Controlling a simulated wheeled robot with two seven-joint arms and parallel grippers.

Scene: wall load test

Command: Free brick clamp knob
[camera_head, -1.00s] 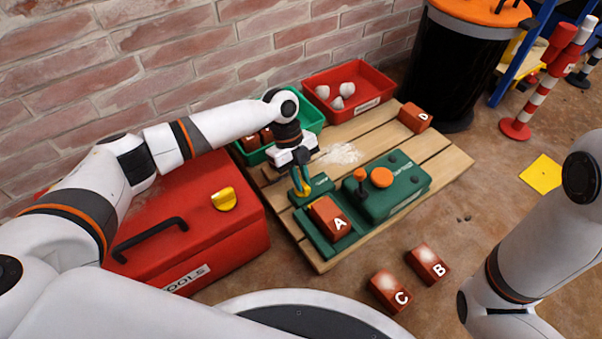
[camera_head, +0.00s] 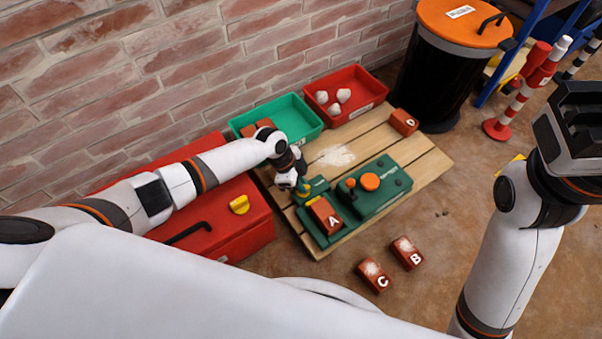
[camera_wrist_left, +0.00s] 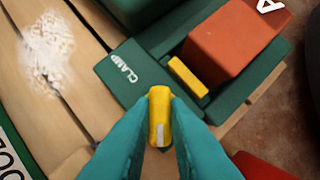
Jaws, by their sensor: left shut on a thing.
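Brick A (camera_head: 323,218) sits in the green clamp (camera_head: 333,239) on the wooden pallet; it also shows in the wrist view (camera_wrist_left: 228,42). A yellow clamp jaw (camera_wrist_left: 188,77) stands against or very close to the brick's side; I cannot tell which. My left gripper (camera_head: 303,190) is at the clamp's knob end, its teal fingers shut on the yellow knob (camera_wrist_left: 160,112) in the wrist view. The fingers hide the knob's sides and lower part. My right gripper (camera_head: 575,125) is raised at the right edge, away from the clamp; its finger opening is unclear.
A green machine (camera_head: 375,190) with orange knobs adjoins the clamp. Brick D (camera_head: 404,122) lies on the pallet's far corner. Bricks B (camera_head: 407,253) and C (camera_head: 375,275) lie on the floor. A red toolbox (camera_head: 245,222), green bin (camera_head: 308,128) and red bin (camera_head: 373,97) flank the pallet.

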